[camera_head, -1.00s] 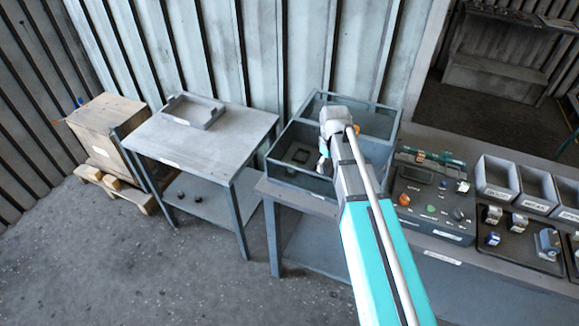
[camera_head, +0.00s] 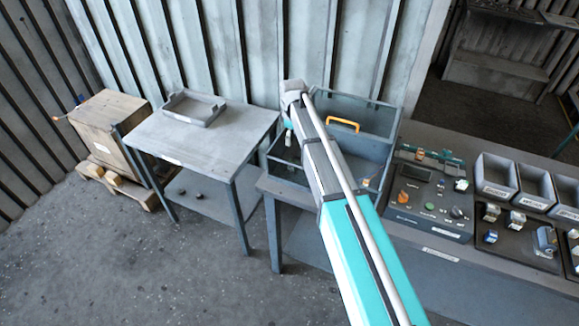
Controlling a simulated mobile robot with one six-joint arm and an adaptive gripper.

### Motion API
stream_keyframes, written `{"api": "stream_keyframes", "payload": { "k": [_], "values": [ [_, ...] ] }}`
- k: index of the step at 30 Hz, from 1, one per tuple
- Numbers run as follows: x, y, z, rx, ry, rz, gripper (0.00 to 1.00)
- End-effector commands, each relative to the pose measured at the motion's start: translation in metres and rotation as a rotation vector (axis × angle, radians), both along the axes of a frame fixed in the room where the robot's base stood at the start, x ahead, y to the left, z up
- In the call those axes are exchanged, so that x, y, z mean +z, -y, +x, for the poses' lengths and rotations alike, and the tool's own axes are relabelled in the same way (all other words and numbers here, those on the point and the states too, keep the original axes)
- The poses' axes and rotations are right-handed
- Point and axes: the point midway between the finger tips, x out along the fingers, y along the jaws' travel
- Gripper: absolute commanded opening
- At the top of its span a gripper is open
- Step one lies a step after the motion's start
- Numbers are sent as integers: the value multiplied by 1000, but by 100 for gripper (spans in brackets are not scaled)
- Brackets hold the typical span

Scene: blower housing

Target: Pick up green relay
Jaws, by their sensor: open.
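I cannot make out a green relay for certain. Several small relay-like parts in white, blue and grey sit on a dark tray (camera_head: 515,262) at the right; none there looks clearly green. A small green round spot (camera_head: 429,206) shows on the dark control panel (camera_head: 408,218), and looks like a button. My gripper (camera_head: 289,140) hangs at the end of my arm over the left part of the glass-sided box (camera_head: 278,172). It is small in the view, open, and no object shows in it.
An orange handle (camera_head: 343,124) shows at the box. Grey bins (camera_head: 495,178) stand behind the tray on the workbench. A side table (camera_head: 215,140) at left holds an empty shallow tray (camera_head: 192,118). A wooden crate (camera_head: 103,125) stands on a pallet farther left. The floor in front is clear.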

Motion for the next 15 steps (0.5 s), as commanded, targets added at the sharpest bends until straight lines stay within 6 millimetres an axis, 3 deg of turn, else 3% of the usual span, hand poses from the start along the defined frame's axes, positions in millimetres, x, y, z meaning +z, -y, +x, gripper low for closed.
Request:
{"api": "stream_keyframes", "payload": {
  "k": [15],
  "values": [
    [-40,1,0,-2,0,0,83]
  ]
}}
